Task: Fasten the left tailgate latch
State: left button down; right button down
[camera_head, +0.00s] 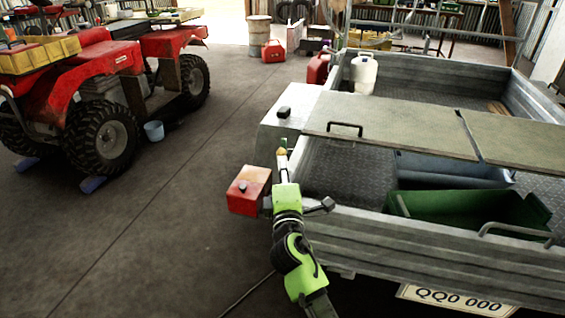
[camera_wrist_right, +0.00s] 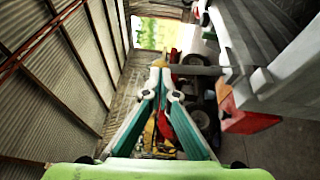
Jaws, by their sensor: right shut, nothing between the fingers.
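The grey metal tailgate (camera_head: 430,250) closes the trailer's near end and looks upright. At its left corner a small dark lever-like part (camera_head: 322,206) sticks out, which looks like the left latch; my arm partly covers this area, so I cannot tell its exact position. My right gripper (camera_head: 282,150) is shut and empty, pointing away along the trailer's left side, above and beyond that corner. In the right wrist view its fingers (camera_wrist_right: 160,68) meet at the tips. A grey bar (camera_wrist_right: 198,70) lies just right of the fingertips; I cannot tell if they touch.
A red lamp (camera_head: 248,190) stands out left of the corner, close to my right arm. Boards (camera_head: 395,125) lie across the trailer, with a green crate (camera_head: 470,208) inside. A red quad (camera_head: 105,80) is at left. The floor between is mostly clear.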

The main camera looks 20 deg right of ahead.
jog(key=shift+w+d, duration=0.1)
jog(key=shift+w, duration=0.35)
jog(key=shift+r, duration=0.1)
